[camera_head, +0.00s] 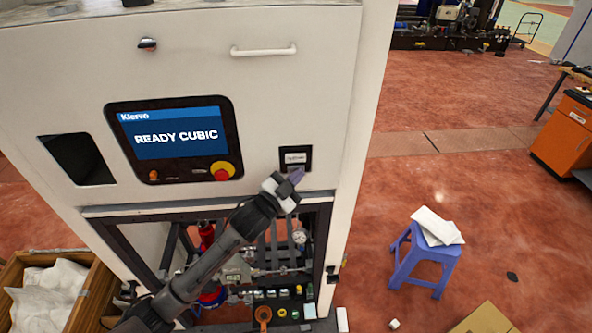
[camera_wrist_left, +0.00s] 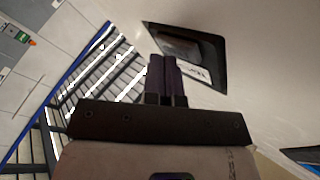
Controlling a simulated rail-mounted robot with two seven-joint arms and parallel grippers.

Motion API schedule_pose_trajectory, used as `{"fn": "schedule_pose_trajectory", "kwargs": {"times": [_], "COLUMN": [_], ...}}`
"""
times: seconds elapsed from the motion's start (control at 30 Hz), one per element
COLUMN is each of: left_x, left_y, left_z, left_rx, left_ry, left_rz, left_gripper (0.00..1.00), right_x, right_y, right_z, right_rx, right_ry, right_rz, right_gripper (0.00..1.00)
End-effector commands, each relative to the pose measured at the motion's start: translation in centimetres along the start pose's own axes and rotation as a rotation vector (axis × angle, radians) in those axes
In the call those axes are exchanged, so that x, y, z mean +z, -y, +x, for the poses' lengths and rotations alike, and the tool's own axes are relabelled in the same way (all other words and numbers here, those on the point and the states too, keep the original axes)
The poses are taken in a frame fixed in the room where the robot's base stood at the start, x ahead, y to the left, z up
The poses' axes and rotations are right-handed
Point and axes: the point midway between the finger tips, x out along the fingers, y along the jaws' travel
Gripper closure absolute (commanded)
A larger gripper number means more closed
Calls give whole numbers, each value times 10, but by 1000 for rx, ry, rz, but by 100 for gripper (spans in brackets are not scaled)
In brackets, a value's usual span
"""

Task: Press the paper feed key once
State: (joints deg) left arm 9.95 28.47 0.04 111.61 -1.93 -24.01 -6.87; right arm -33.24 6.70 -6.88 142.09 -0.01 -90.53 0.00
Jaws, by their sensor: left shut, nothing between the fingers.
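The dispenser machine (camera_head: 270,100) is a tall white cabinet. Its screen (camera_head: 178,137) reads "READY CUBIC". A small dark panel with a white label (camera_head: 295,158) sits right of the screen, its label too small to read. The same dark recessed panel shows in the left wrist view (camera_wrist_left: 190,48). My left gripper (camera_head: 296,176) is shut and empty, its purple fingertips at the panel's lower edge. In the left wrist view the fingers (camera_wrist_left: 166,62) overlap the panel's near edge. I cannot tell whether they touch it. No feed key is clearly legible. My right gripper is not in view.
A red knob on a yellow base (camera_head: 222,170) is left of the panel. A white handle (camera_head: 263,50) is above. An open bay with pipes (camera_head: 270,270) lies below. A blue stool (camera_head: 425,258) and an orange cabinet (camera_head: 562,135) stand right.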

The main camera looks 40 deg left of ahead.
Motion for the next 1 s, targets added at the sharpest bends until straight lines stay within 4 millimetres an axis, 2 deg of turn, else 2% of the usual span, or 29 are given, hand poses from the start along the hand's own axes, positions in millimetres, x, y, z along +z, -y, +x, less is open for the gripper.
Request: {"fn": "schedule_pose_trajectory", "kwargs": {"times": [0.3, 0.67, 1.0], "left_x": [-7, -8, -24], "left_y": [-6, -7, -22], "left_z": [-9, -11, -31], "left_rx": [0, 0, 2], "left_ry": [0, 0, 1], "left_rz": [1, 0, -2], "left_gripper": [100, 100, 100], "right_x": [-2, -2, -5], "right_y": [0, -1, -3], "right_z": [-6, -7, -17], "right_rx": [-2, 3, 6], "right_ry": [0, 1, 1], "right_rz": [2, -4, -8], "right_gripper": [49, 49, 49]}}
